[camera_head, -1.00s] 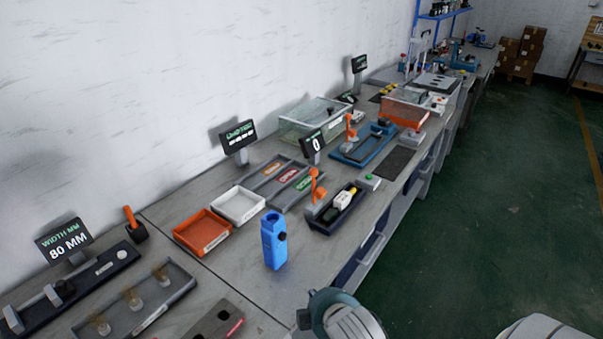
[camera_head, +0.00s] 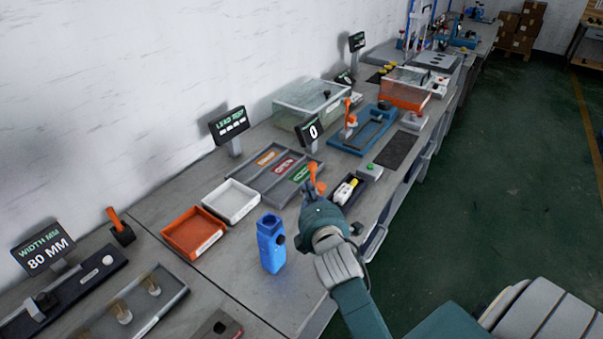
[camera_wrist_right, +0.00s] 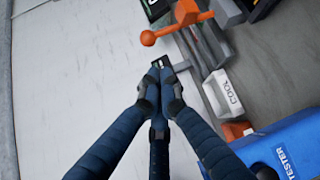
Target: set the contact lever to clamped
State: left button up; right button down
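The contact lever (camera_head: 313,178) is orange and stands at the left end of the dark fixture tray (camera_head: 357,195) in the head view. In the right wrist view, the orange lever (camera_wrist_right: 172,31) has a round knob and lies near the top, beyond the fingertips. My right gripper (camera_head: 308,193) is right in front of the lever and hides its base. In the right wrist view, the right gripper's fingertips (camera_wrist_right: 160,76) are together, with no lever between them. A visible gap separates them from the knob in that picture. My left gripper is out of view.
A blue tester (camera_head: 271,243) stands upright near my right arm. An orange tray (camera_head: 194,234) and a white tray (camera_head: 231,201) lie to the left. A display reading 0 (camera_head: 312,132) stands behind the lever. A yellow and white plug (camera_head: 345,191) lies in the dark tray.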

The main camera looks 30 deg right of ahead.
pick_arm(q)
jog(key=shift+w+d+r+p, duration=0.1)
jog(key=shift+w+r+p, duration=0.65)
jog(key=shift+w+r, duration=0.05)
pick_arm(e)
jog(key=x, duration=0.9)
jog(key=shift+w, duration=0.35)
jog(key=shift+d+f, duration=0.1)
jog(key=shift+f, duration=0.05)
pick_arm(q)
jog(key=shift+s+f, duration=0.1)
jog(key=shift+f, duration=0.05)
